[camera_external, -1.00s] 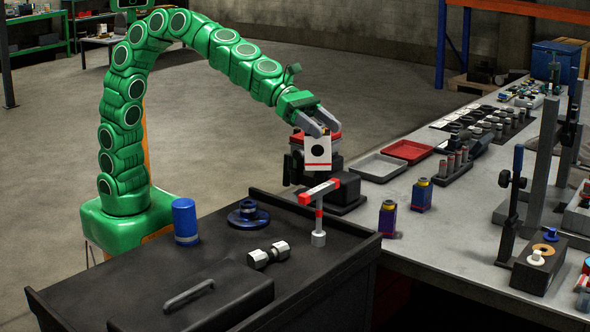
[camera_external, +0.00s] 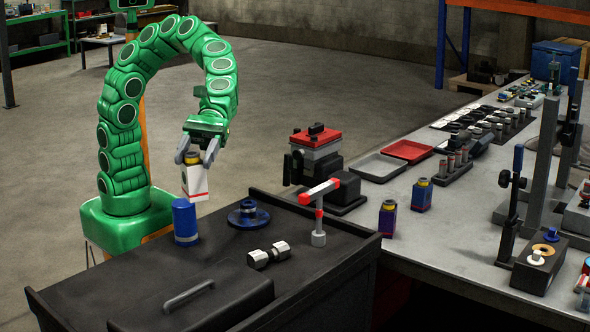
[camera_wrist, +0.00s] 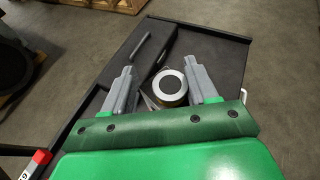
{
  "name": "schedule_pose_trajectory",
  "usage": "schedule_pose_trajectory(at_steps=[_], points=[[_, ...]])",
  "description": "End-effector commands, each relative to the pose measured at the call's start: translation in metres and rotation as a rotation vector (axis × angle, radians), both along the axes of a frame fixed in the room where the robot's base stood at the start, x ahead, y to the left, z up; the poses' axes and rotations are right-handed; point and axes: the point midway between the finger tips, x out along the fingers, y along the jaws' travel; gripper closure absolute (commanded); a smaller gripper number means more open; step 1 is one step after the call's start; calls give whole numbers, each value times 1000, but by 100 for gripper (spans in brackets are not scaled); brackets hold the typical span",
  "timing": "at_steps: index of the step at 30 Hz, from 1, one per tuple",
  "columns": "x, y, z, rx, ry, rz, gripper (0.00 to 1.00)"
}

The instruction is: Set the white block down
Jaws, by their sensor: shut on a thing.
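The white block (camera_external: 196,184) has a dark round top with a yellowish ring and a red stripe. My gripper (camera_external: 196,158) is shut on it from above and holds it slightly tilted in the air, near the back left edge of the black cart top (camera_external: 110,262). In the wrist view, my gripper (camera_wrist: 165,90) has its grey fingers on either side of a round dark cap with a pale rim, the block's top (camera_wrist: 170,84). The block's lower part is mostly hidden there.
A blue cylinder (camera_external: 185,222) stands on the cart just below the block in the picture. A blue flanged part (camera_external: 248,214), a silver dumbbell-shaped part (camera_external: 268,255) and a red-and-white T-handled tool (camera_external: 319,210) are further right. A dark handled case (camera_external: 195,300) lies in front.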

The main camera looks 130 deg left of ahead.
Motion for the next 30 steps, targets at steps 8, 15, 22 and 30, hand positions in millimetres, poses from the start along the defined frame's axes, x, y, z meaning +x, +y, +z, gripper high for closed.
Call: schedule_pose_trajectory(at_steps=[8,15,22,30], points=[[-77,-42,-14,-2,15,-298,100],[-102,-52,-18,-3,18,-395,100],[-82,-61,-29,-2,17,-400,100],[-49,-74,-44,-3,18,-400,100]])
